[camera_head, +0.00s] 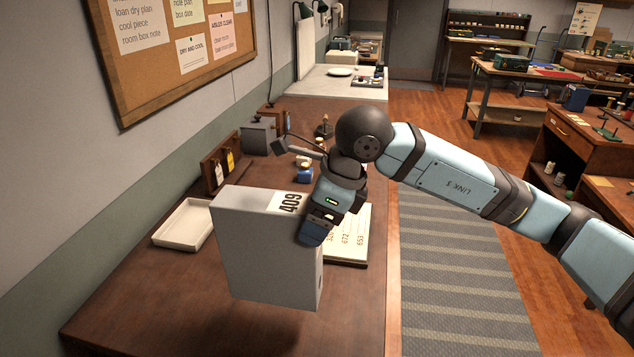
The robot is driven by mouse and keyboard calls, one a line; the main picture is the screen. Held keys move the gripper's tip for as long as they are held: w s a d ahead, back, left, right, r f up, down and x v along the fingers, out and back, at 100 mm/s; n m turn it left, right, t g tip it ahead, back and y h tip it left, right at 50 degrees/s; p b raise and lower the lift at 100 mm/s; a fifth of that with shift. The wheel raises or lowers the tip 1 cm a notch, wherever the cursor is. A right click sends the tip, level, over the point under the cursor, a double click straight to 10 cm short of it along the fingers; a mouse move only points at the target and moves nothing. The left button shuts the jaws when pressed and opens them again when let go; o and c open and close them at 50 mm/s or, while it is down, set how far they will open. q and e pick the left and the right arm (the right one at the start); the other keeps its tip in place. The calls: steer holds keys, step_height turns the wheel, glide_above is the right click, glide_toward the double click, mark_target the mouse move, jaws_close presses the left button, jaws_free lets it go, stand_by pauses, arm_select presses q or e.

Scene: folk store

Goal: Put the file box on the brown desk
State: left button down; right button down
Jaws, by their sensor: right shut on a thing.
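The file box (262,248) is a tall light-grey box with a white label reading 409 on its top edge. It is upright over the near part of the brown desk (190,310). I cannot tell whether its bottom touches the desktop. My right gripper (314,230) comes down from above and is shut on the right end of the box, at its upper edge. The gripper hides part of that end. My left gripper is not in view.
A white tray (184,226) lies left of the box. A numbered board (352,240) lies to its right, partly hidden by my gripper. A tag rack (221,165), grey container (258,136) and blue bottle (305,173) stand behind. The desk's front left is clear.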

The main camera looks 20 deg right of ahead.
step_height(320, 180, down, 8)
steer(key=shift+f, duration=0.1)
stand_by(0.4)
steer(key=shift+c, duration=0.4)
jaws_free()
steer(key=shift+f, duration=0.1)
glide_toward(320, 250)
steer(key=shift+s+d+r, duration=0.1)
steer(key=shift+s+r, duration=0.1)
steer(key=shift+r, duration=0.3)
